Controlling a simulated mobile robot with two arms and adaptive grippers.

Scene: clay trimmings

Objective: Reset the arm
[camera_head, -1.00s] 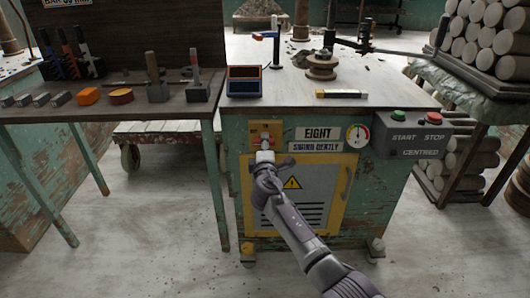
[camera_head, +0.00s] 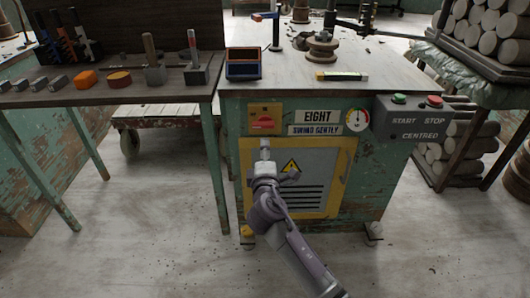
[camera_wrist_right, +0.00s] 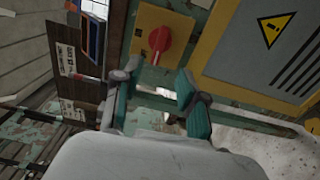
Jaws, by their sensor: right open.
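My right arm reaches up from the bottom of the head view. Its gripper (camera_head: 265,148) is in front of the green cabinet (camera_head: 372,165), just below a red rotary switch (camera_head: 263,122) on a yellow plate. In the right wrist view my right gripper (camera_wrist_right: 158,85) has its two fingers spread apart with nothing between them. The red switch also shows there (camera_wrist_right: 160,39), beyond the fingertips and apart from them. My left gripper is not in view.
A yellow-framed panel (camera_head: 333,193) with a warning sign is below the switch. A grey start/stop box (camera_head: 415,118) is on the right. A tool bench (camera_head: 110,95) stands at left, and stacked clay rolls (camera_head: 480,40) at right. The floor in front is clear.

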